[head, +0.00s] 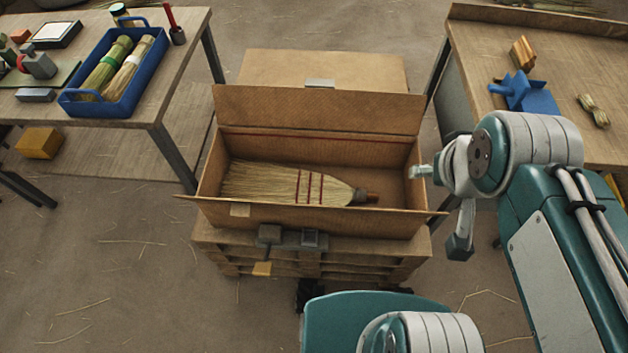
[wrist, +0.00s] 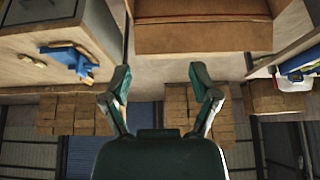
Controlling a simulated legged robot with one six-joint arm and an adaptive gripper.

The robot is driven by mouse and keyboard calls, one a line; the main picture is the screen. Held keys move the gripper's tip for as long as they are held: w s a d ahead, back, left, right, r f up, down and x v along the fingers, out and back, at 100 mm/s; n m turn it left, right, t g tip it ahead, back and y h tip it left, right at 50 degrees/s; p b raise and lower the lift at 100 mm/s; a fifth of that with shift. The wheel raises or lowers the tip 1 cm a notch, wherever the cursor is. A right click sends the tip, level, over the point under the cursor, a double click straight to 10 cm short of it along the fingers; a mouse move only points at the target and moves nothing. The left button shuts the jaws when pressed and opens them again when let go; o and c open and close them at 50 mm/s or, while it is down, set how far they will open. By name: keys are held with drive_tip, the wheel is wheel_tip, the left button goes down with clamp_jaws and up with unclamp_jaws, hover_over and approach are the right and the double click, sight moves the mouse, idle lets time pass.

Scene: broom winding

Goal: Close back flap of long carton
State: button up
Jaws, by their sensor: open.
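The long carton (head: 212,165) stands open on a low stack, with a straw broom (head: 265,183) lying inside it. Its back flap (head: 318,110) stands up along the far edge, leaning slightly back. The front flap (head: 320,217) spreads outward along the near edge. My gripper (head: 440,205) is at the carton's right end, with its two fingers spread apart. In the wrist view my gripper (wrist: 162,88) is open with nothing between the fingertips. A brown cardboard face (wrist: 203,35) shows beyond the fingers; which part it is, I cannot tell.
A flat cardboard surface (head: 320,68) lies behind the back flap. A left table (head: 150,95) holds a blue tray (head: 160,45) with brooms. Clamps (head: 270,236) sit at the carton's front.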

drive_tip(key=c, duration=0.5)
drive_tip(key=shift+w+r, duration=0.15)
drive_tip(key=shift+w, duration=0.05)
clamp_jaws()
drive_tip(key=w+r+g, duration=0.1)
drive_tip(key=w, duration=2.9)
drive_tip(key=w+a+f, duration=0.2)
drive_tip(key=w+f, duration=0.6)
drive_tip(key=w, duration=0.4)
drive_tip(key=w+f+g, duration=0.1)
drive_tip(key=w+f, duration=0.5)
drive_tip(key=f, duration=0.7)
drive_tip(key=w+f, duration=0.5)
drive_tip(key=f, duration=0.7)
drive_tip(key=shift+s+a+r, duration=0.1)
drive_tip(key=shift+s+r, duration=0.35)
drive_tip(key=shift+s, duration=0.4)
drive_tip(key=shift+s+a+r, duration=0.1)
drive_tip(key=shift+s+r, duration=0.3)
drive_tip(key=shift+s, duration=0.45)
